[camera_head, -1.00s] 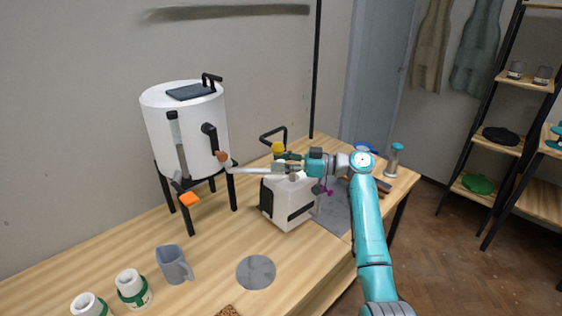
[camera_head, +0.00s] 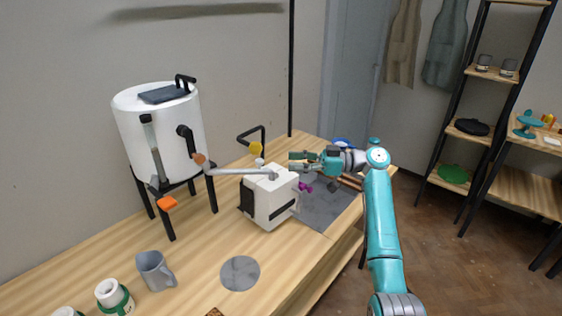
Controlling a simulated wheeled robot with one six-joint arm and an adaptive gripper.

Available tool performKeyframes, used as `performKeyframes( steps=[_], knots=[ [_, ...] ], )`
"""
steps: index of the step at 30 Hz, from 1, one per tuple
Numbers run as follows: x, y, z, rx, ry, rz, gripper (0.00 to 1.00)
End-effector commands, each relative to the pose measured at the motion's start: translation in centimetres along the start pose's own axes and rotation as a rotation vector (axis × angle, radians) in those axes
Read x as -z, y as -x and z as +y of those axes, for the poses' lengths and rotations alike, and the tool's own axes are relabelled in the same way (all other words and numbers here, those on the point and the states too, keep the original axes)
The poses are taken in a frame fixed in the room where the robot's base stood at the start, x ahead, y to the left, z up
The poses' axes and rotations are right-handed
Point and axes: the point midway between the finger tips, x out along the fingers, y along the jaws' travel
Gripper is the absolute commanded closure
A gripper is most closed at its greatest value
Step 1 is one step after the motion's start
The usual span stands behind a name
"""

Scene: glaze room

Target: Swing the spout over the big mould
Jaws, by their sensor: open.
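The spout (camera_head: 238,171) is a grey pipe that runs right from a copper-coloured joint on the white tank (camera_head: 160,130). Its free end appears above the top of the big mould (camera_head: 268,202), a white block with black bands. The exact gap between them is hard to tell. My gripper (camera_head: 291,161) is open and empty, its fingers pointing left. It is just right of and behind the spout's end in the picture, and looks apart from it.
A black-handled item with a yellow part (camera_head: 255,148) stands behind the mould. A grey mug (camera_head: 156,271), green-banded jars (camera_head: 114,298) and a grey disc (camera_head: 240,273) are at the front left. A grey mat (camera_head: 325,206) lies right of the mould.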

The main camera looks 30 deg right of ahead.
Motion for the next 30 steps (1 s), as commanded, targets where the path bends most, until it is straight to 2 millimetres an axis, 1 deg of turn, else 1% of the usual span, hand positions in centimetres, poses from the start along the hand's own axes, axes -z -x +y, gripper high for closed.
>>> performKeyframes(
  steps=[1, 4, 13, 16, 19, 23, 25, 30],
  knots=[
    [0.0, 0.5, 0.0, -0.001, 0.0, 0.0, 0.5],
    [0.0, 1.0, 0.0, 0.0, 0.0, -0.001, 0.5],
    [0.0, 1.2, 0.0, 0.001, 0.0, 0.0, 0.5],
    [-0.1, 1.0, -0.1, -0.003, 0.008, -0.006, 0.75],
    [-0.8, 0.1, -0.7, -0.03, 0.059, -0.039, 1.0],
    [-2.3, -2.3, -2.2, -0.108, 0.216, -0.137, 1.0],
    [-3.0, -3.4, -3.2, -0.162, 0.328, -0.202, 1.0],
    [-3.5, -5.0, -5.7, -0.281, 0.59, -0.343, 1.0]
  ],
)
